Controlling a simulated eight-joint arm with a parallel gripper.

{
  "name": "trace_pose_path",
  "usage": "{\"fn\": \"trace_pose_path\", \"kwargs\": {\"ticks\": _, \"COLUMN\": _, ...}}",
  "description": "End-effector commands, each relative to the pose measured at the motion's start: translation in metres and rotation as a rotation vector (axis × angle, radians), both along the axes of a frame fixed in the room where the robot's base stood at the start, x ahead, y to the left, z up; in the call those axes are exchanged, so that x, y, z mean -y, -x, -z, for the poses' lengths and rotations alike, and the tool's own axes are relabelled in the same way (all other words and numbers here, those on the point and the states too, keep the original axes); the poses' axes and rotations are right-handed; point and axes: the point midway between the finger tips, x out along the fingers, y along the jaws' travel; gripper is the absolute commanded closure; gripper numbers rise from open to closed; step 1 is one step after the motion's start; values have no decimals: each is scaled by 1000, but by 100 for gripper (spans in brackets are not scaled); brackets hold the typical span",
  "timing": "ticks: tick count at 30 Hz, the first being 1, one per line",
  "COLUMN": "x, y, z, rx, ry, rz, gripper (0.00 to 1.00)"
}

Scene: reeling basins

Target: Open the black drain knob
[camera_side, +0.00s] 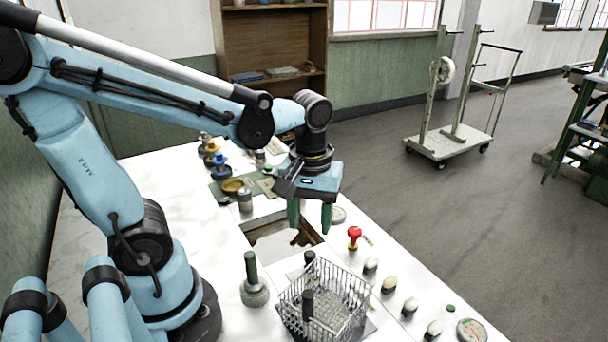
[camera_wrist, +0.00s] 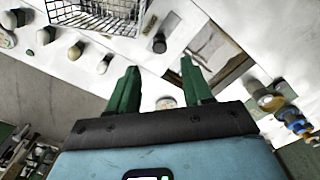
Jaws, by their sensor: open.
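A row of valve-like knobs stands at the far end of the white bench in the side view. In the wrist view the blue knob (camera_wrist: 292,117) is at the right edge, and I cannot tell the black one clearly there. My gripper (camera_side: 310,226) points down with its green fingers apart and empty, above the bench beside the basin opening. Its fingers also show in the wrist view (camera_wrist: 160,80). It is apart from the knobs, nearer the camera and to their right.
The rectangular basin opening (camera_side: 284,243) lies below my gripper. A wire basket (camera_side: 336,318), a green-handled post (camera_side: 252,280), a red knob (camera_side: 354,236) and several pale rounded pieces stand nearer the camera. A metal cylinder (camera_side: 245,201) stands between the opening and the knob row.

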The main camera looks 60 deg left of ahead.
Motion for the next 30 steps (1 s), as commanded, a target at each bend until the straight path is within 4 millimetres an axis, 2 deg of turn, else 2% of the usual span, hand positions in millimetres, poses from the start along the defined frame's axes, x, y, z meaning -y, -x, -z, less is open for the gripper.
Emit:
{"fn": "trace_pose_path", "kwargs": {"ticks": 6, "x": 0, "y": 0, "z": -26, "rx": 0, "ry": 0, "rz": 0, "gripper": 50}}
{"fn": "trace_pose_path", "kwargs": {"ticks": 12, "x": 0, "y": 0, "z": -39, "rx": 0, "ry": 0, "rz": 0, "gripper": 50}}
{"fn": "trace_pose_path", "kwargs": {"ticks": 25, "x": 0, "y": 0, "z": -42, "rx": 5, "ry": -1, "rz": 6, "gripper": 50}}
{"fn": "trace_pose_path", "kwargs": {"ticks": 30, "x": 0, "y": -4, "z": -36, "rx": 131, "ry": -11, "rz": 164, "gripper": 50}}
